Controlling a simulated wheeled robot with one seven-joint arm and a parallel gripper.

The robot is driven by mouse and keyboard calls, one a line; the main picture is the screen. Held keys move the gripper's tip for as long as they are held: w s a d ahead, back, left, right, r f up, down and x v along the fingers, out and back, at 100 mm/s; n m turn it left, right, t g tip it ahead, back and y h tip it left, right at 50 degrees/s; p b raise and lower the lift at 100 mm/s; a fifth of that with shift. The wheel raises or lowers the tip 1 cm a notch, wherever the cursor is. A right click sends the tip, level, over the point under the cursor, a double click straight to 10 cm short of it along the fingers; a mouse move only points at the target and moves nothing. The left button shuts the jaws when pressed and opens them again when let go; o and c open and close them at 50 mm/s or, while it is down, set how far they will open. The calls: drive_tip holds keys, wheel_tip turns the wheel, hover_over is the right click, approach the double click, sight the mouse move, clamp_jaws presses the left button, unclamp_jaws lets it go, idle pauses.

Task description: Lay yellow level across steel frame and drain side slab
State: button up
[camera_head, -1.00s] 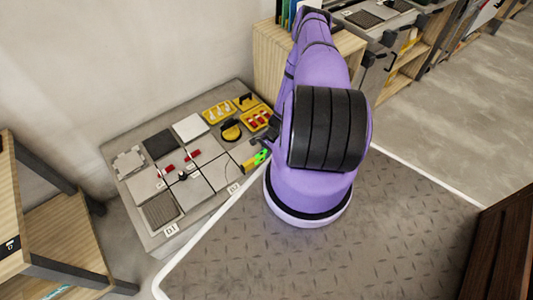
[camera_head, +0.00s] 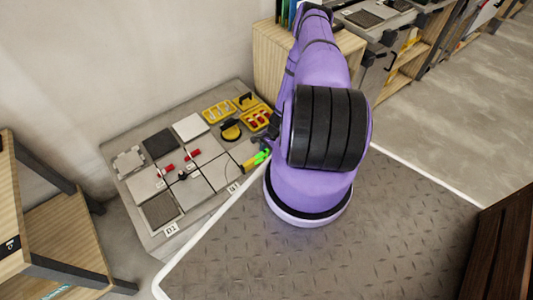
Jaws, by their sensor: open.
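The yellow level (camera_head: 250,164) lies at the right front edge of the grey work slab, with a bright green part at its right end. A dark drain grate (camera_head: 160,209) sits at the front left, with a light steel frame (camera_head: 178,215) around it. A grey slab (camera_head: 189,192) lies just right of the drain. My gripper (camera_head: 262,150) is at the right edge, by the green end of the level. It is open, but mostly hidden behind my purple arm, and I cannot tell whether it touches the level.
Red clips (camera_head: 192,154) and a small dark piece (camera_head: 183,175) stand on the slab joints. A yellow-black suction tool (camera_head: 230,130) and yellow trays (camera_head: 255,119) lie at the back right. A wall rises behind; a wooden shelf (camera_head: 60,225) stands at left.

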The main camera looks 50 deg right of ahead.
drive_tip(key=v, duration=0.9)
drive_tip(key=shift+d+r, duration=0.1)
drive_tip(key=shift+r, duration=0.15)
